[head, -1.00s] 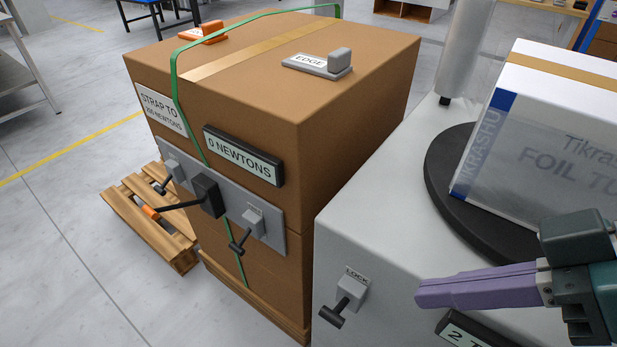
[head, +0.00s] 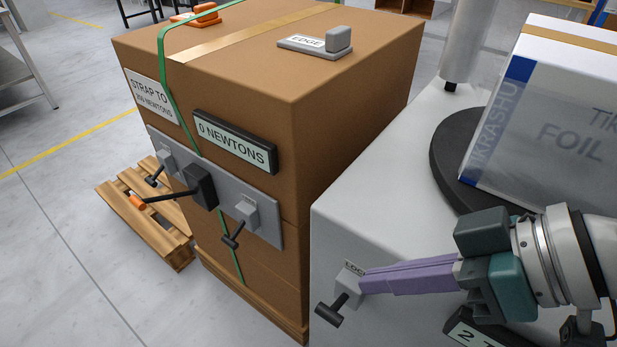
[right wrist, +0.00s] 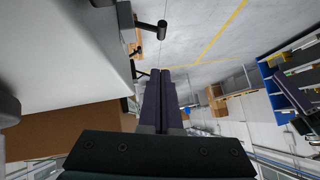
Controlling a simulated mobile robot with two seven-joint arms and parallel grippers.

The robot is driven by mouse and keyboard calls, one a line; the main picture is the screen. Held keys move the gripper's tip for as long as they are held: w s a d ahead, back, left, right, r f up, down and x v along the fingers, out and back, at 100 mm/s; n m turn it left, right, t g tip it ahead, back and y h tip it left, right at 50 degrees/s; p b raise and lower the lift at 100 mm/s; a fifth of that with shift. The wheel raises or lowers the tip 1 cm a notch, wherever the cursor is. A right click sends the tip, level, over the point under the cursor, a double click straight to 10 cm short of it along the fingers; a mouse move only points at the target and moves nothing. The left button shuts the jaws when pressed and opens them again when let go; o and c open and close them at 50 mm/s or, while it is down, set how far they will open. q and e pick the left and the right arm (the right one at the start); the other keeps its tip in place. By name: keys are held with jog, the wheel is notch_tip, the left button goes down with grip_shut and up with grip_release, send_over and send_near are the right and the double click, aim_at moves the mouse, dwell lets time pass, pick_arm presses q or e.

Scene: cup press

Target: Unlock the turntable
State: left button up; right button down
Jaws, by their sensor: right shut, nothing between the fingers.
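The black turntable (head: 449,163) lies on top of the grey machine body, with a white and blue box (head: 540,120) on it. The lock (head: 347,284) is a light grey block on the machine's front face, with a black T-handle (head: 329,312) pointing down and out. My right gripper (head: 364,281) has its purple fingers shut and empty. In the head view the fingertips overlap the lock block's right side; I cannot tell whether they touch. In the right wrist view the shut fingers (right wrist: 161,75) point toward the floor side, and the black handle (right wrist: 161,30) shows beyond them. My left gripper is out of view.
A large brown carton (head: 330,130) with a green strap stands left of the machine. Its grey panel (head: 265,225) carries small levers. A wooden pallet (head: 150,225) lies on the floor at the left. Floor in front is clear.

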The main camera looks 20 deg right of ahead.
aim_at(322, 308)
jog(key=a+f, duration=0.1)
jog(key=f, duration=0.1)
jog(key=a+f+b, duration=0.1)
jog(key=f, duration=0.1)
jog(key=w+a+f+b, duration=0.1)
jog(key=f, duration=0.1)
jog(key=shift+f, duration=0.25)
jog(key=shift+a, duration=0.1)
